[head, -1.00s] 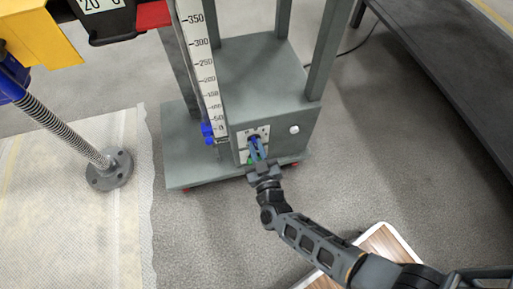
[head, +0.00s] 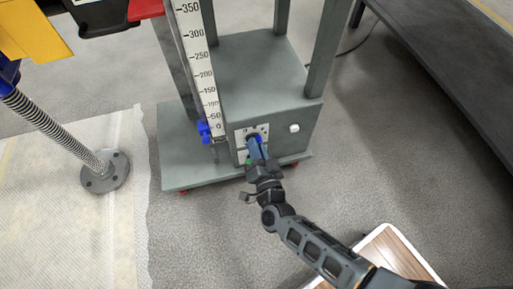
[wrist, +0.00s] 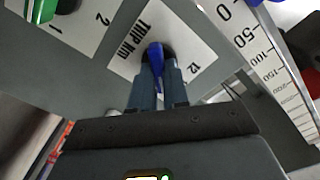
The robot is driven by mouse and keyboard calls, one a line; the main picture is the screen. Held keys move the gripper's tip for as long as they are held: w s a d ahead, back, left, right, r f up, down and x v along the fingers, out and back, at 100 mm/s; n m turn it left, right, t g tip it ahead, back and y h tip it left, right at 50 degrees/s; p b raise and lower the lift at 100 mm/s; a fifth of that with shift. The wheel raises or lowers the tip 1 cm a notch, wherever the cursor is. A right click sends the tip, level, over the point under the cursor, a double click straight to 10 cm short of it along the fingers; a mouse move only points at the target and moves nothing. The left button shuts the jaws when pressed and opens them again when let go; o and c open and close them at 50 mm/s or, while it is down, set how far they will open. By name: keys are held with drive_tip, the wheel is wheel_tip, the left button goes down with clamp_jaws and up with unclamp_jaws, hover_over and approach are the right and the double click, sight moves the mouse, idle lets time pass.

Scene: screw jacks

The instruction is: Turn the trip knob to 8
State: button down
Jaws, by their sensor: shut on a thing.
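The blue trip knob (wrist: 155,56) sits on a white plate marked "TRIP Nm" (wrist: 131,44) in the wrist view. A 12 is readable on the plate; the other marks are hidden or too small to read. In the head view the plate (head: 238,134) is on the front of the grey jack stand's box, and the knob is mostly covered. My gripper (wrist: 157,78) is shut on the knob, with one finger on each side of it. The knob's tapered end shows between the fingers, pointing down in the wrist view. In the head view my gripper (head: 255,146) reaches the plate from below.
A white button (head: 294,128) is right of the trip plate. A tall scale (head: 203,75) stands left, with a blue part (head: 205,131) near its foot.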

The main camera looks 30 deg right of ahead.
drive_tip(key=shift+f+m, duration=0.1)
drive_tip(key=shift+m, duration=0.8)
drive_tip(key=shift+b, duration=0.3)
drive_tip(key=c, duration=1.1)
unclamp_jaws()
drive_tip(key=shift+p+v, duration=1)
drive_tip(key=shift+v, duration=2.9)
